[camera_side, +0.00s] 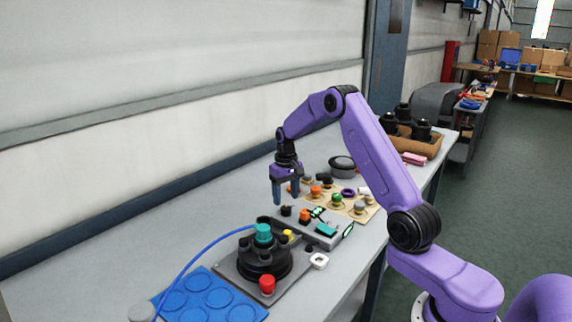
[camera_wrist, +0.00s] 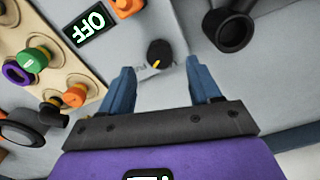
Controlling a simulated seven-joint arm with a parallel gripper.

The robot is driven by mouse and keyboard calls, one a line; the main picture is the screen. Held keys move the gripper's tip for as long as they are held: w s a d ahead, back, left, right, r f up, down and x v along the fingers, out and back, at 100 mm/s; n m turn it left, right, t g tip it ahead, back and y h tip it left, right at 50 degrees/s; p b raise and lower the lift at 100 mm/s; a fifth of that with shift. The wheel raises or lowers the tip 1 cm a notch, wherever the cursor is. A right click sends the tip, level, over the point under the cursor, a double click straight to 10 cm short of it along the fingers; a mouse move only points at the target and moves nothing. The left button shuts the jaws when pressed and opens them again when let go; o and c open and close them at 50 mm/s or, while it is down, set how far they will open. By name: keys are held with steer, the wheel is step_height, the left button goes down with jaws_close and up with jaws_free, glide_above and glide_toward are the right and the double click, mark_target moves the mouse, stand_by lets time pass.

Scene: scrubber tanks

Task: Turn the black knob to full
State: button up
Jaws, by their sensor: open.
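In the side view the black knob (camera_side: 286,211) is at the left end of the grey panel box (camera_side: 318,233). My gripper (camera_side: 291,201) is open and empty, its blue fingers pointing down just above the knob. In the wrist view my gripper (camera_wrist: 159,66) has one fingertip toward each side of the knob. I see no contact with it.
An orange knob (camera_side: 305,215) and a display reading OFF (camera_wrist: 90,27) are close to the black knob. A beige board (camera_side: 352,209) with colored knobs lies behind. A black base with a teal knob (camera_side: 263,233) and a red button (camera_side: 267,284) stand in front.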

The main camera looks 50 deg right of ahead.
mark_target(286, 207)
step_height(286, 207, up, 14)
steer(key=shift+f, duration=0.25)
stand_by(0.4)
steer(key=s+a+r+n, duration=0.1)
steer(key=s+a+n, duration=0.3)
steer(key=s+a, duration=0.55)
steer(key=s+a+n, duration=0.4)
steer(key=a, duration=1)
steer(key=s+f+n, duration=0.2)
steer(key=s+n, duration=0.2)
steer(key=s, duration=0.8)
steer(key=s+a+f+n, duration=0.1)
steer(key=s+f+n, duration=0.1)
steer(key=s, duration=1.1)
steer(key=shift+s+a+n, duration=0.15)
steer(key=shift+s+n, duration=0.1)
steer(key=shift+n, duration=0.65)
